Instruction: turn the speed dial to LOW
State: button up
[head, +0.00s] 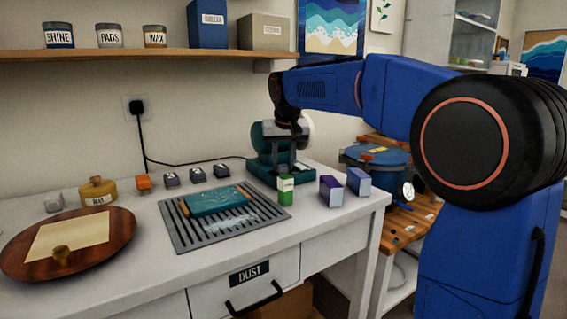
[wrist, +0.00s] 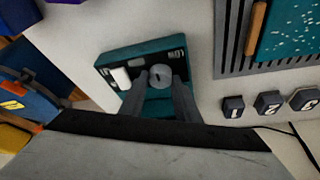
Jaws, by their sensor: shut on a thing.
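A teal machine (head: 262,165) with a pale round wheel stands against the wall at the back of the white table. In the wrist view, its teal front panel (wrist: 118,57) carries a round grey dial (wrist: 160,75) with a dark pointer mark. A white switch or plate (wrist: 121,78) is beside the dial, and small white lettering (wrist: 176,54) near the panel edge is too small to read surely. My gripper (wrist: 160,81) has its two grey fingers on either side of the dial, shut on it. In the head view, my gripper is over the machine and the dial is hidden.
A grey slatted rack (head: 180,233) holds a teal slab (head: 215,200). Numbered blocks (head: 197,175) line the back, with a power cord (head: 146,150) behind. A wooden shelf (head: 120,53) hangs above.

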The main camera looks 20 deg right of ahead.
jog(key=m+h, duration=0.1)
jog(key=m, duration=0.2)
jog(key=shift+a+m, duration=0.15)
jog(key=shift+m, duration=0.15)
jog(key=shift+w+m+g+h, duration=0.1)
jog(key=shift+m+g+h, duration=0.3)
jog(key=shift+m, duration=0.6)
jog(key=shift+m+g+h, duration=0.2)
jog(key=shift+m+h, duration=0.3)
jog(key=shift+m, duration=0.5)
jog(key=o, duration=1)
jog(key=shift+a, duration=0.1)
jog(key=v, duration=1.7)
jog(key=shift+w+r, duration=0.1)
jog(key=shift+r, duration=0.1)
